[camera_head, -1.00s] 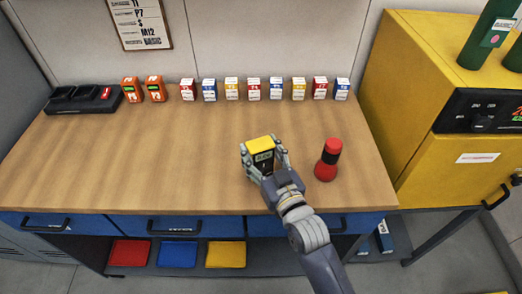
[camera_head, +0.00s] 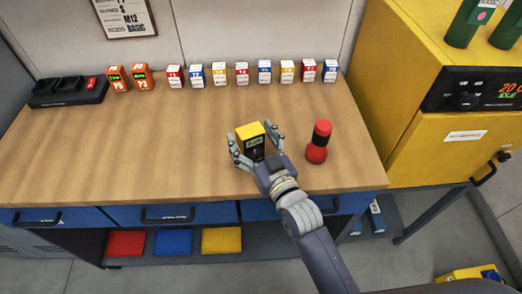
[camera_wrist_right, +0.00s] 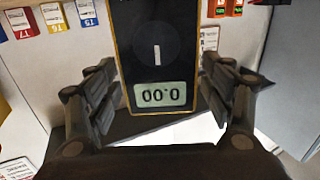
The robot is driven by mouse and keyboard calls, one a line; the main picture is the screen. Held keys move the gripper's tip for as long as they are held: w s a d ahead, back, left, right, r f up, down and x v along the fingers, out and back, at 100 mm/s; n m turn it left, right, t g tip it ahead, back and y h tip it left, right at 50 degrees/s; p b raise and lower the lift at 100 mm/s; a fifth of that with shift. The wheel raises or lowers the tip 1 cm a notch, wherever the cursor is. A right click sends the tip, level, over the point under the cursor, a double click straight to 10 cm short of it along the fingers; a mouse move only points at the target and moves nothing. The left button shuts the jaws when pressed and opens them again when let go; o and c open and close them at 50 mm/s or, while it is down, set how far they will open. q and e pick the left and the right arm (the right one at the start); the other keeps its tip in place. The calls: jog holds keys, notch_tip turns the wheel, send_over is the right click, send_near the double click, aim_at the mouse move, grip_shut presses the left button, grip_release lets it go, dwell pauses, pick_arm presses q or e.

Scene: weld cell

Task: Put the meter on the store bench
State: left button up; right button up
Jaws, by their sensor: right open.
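The meter (camera_head: 250,142), a yellow and black box with a display, stands upright on the wooden bench top (camera_head: 130,160), near the front and right of the middle. My right gripper (camera_head: 256,147) is open around it from the front, one finger on each side. In the right wrist view the meter (camera_wrist_right: 160,60) appears upside down, its display reading 0.00. Gaps show between it and the two fingers (camera_wrist_right: 160,95). My left gripper is not in view.
A red and black cylinder (camera_head: 319,142) stands close to the right of my right gripper. Several small coloured boxes (camera_head: 242,73), two orange devices (camera_head: 130,78) and a black charger tray (camera_head: 68,92) line the back. A yellow cabinet (camera_head: 430,140) stands right. The bench's left middle is clear.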

jog(key=b+v, duration=0.2)
jog(key=v, duration=0.8)
jog(key=shift+s+d+f, duration=0.15)
jog(key=shift+s, duration=0.2)
jog(key=shift+s+d, duration=0.15)
jog(key=shift+s, duration=0.3)
